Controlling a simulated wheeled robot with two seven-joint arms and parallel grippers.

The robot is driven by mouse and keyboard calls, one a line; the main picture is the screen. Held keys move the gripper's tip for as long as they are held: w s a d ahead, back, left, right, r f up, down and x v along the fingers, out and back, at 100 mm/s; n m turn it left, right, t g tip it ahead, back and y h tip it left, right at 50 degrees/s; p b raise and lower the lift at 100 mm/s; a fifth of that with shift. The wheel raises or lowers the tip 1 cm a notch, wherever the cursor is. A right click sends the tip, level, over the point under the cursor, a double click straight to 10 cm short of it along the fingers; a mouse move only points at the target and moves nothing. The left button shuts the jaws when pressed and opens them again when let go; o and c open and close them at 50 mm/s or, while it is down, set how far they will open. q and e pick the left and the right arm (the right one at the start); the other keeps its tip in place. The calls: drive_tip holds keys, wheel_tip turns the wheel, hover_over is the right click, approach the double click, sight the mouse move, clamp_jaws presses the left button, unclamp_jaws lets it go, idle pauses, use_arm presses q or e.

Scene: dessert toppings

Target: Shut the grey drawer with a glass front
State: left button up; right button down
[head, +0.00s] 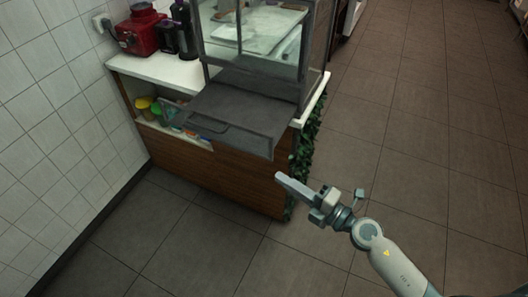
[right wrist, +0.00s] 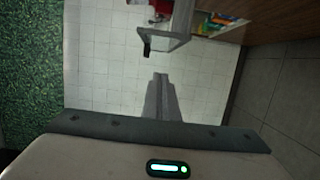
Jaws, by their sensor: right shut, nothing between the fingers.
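The grey drawer (head: 238,105) with a glass front sticks out, open, from the lower part of the glass display case (head: 255,40) on the counter. Its see-through front panel (head: 228,137) overhangs the counter's front edge. My right gripper (head: 279,177) is shut and empty, just below and in front of the drawer's right front corner in the head view, and looks apart from it. In the right wrist view the closed fingers (right wrist: 160,78) point towards a grey framed corner (right wrist: 166,42), probably of the drawer. My left gripper is not in view.
The wooden counter (head: 205,175) has a white top and an open shelf with coloured cups (head: 145,104). A red appliance (head: 140,30) stands at the back left. Green foliage (head: 304,145) covers the counter's right end. A tiled wall is at left; the floor in front and right is clear.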

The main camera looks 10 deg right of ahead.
sight(264, 153)
drive_tip(key=shift+w+a+p, duration=0.3)
drive_tip(key=shift+w+a, duration=0.4)
drive_tip(key=shift+w, duration=1.1)
drive_tip(key=shift+w+a+p, duration=0.25)
drive_tip(key=shift+w+a, duration=0.4)
drive_tip(key=shift+w, duration=1.2)
drive_tip(key=shift+w+a+p, duration=0.3)
drive_tip(key=shift+w+a, duration=0.4)
drive_tip(key=shift+w, duration=1.1)
